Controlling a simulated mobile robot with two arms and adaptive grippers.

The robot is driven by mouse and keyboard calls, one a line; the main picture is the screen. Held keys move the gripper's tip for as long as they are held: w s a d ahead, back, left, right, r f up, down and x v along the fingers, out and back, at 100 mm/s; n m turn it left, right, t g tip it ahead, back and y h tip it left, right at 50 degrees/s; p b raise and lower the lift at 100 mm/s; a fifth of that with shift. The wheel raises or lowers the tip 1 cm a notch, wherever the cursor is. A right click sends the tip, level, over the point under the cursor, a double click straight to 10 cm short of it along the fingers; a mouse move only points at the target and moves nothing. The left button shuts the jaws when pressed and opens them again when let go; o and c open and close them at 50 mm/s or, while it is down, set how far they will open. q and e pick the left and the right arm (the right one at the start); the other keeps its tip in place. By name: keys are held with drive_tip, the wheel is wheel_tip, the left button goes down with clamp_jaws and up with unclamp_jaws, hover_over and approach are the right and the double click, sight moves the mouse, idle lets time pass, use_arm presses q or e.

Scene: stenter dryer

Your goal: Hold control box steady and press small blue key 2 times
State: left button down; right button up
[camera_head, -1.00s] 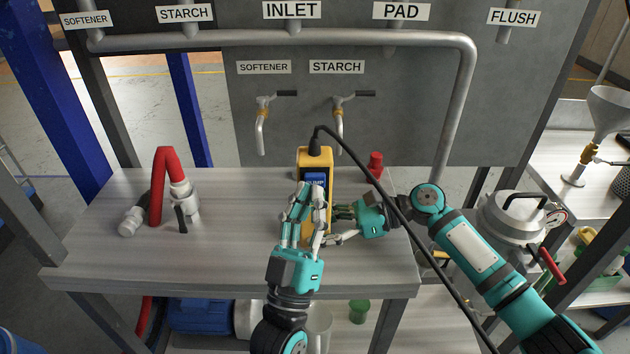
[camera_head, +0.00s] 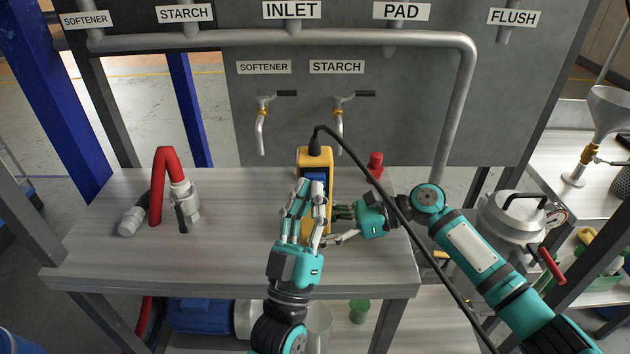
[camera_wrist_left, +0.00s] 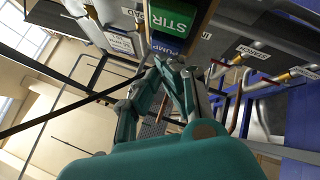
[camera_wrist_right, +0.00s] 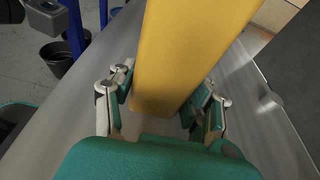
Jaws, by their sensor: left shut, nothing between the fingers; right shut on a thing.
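The yellow control box (camera_head: 316,157) stands upright on the bench, a black cable leaving its top. Its blue key (camera_head: 316,175) shows just above my left fingertips. In the left wrist view the blue key reads PUMP (camera_wrist_left: 166,44), beside a larger green STIR key (camera_wrist_left: 174,20). My left gripper (camera_head: 311,187) is shut and empty, its tips in front of the blue key's lower part; I cannot tell whether they touch it. My right gripper (camera_head: 338,216) is shut on the box from the right; its fingers (camera_wrist_right: 165,98) lie on both sides of the yellow body.
The black cable (camera_head: 372,178) hangs down across my right arm. A red hose with grey fittings (camera_head: 160,190) lies at the bench's left. A red cap-like object (camera_head: 375,164) stands behind the box. Two taps (camera_head: 340,120) are on the panel behind. The bench between hose and box is clear.

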use_arm(q)
drive_tip(key=shift+w, duration=0.5)
idle(0.5)
drive_tip(key=shift+s, duration=0.95)
drive_tip(key=shift+s, duration=0.1)
drive_tip(key=s, duration=0.4)
drive_tip(key=shift+s, duration=0.4)
idle(0.3)
use_arm(e)
drive_tip(key=o, duration=0.9)
drive_tip(key=shift+o, duration=0.2)
